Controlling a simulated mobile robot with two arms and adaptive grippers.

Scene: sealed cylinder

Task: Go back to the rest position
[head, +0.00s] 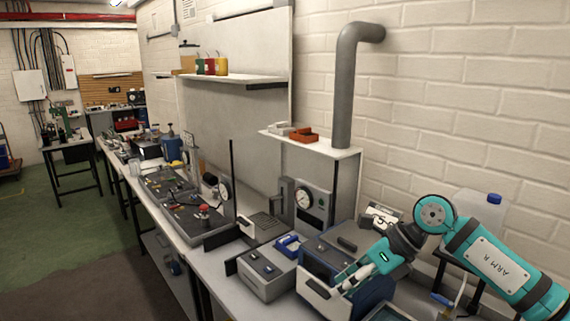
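My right arm, teal and marked ARM R, reaches in from the right edge of the head view. Its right gripper (352,281) points down and left, over a blue and white box-shaped device (318,272) on the bench. The pale fingers are small and overlap the device, so I cannot tell whether they are open or touch anything. My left gripper is not in view. I cannot pick out a sealed cylinder for certain.
The long workbench (215,262) runs along the wall. A grey box with a blue handle (268,270) stands left of the gripper. Behind are a gauge panel (311,203) and a grey pipe (345,90). A white container (480,212) stands behind my arm. Open floor lies left.

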